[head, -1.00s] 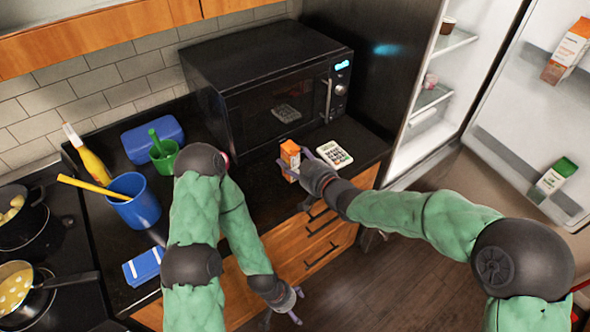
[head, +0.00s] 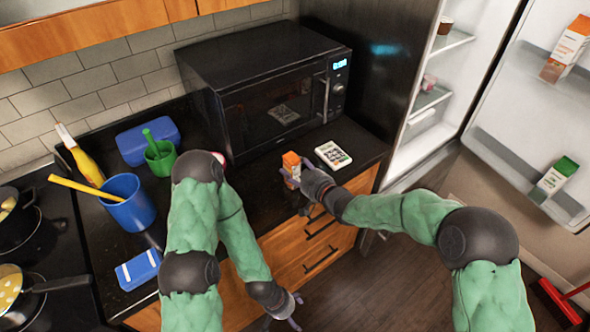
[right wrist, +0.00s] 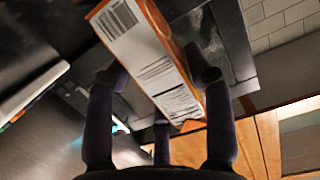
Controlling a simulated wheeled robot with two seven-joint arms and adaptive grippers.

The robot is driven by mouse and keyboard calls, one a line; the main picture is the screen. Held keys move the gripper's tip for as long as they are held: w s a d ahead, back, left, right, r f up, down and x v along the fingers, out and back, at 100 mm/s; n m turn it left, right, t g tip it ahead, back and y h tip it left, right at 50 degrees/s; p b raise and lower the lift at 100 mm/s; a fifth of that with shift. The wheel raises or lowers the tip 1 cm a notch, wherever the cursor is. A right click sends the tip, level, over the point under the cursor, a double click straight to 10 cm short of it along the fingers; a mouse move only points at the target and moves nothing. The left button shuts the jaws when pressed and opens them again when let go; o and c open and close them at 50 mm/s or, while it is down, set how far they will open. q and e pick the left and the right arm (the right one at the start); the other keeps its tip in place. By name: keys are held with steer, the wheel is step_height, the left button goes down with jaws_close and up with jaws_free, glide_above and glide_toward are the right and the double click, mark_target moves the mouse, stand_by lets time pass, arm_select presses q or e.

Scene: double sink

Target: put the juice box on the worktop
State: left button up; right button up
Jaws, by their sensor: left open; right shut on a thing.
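The small orange and white juice box (head: 291,164) is at the front edge of the black worktop (head: 262,196), in front of the microwave. My right gripper (head: 297,176) is shut on it. In the right wrist view the juice box (right wrist: 150,50) is between the fingers, its barcode side showing. I cannot tell whether its base touches the worktop. My left gripper (head: 290,314) is open and empty, low in front of the drawers.
A black microwave (head: 265,90) stands behind. A white keypad-like item (head: 333,154) lies right of the juice box. A blue cup (head: 128,203), green cup (head: 161,156) and yellow bottle (head: 87,163) stand at left. The fridge (head: 430,100) is open at right.

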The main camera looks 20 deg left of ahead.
steer(key=shift+f, duration=0.15)
steer(key=o, duration=1.3)
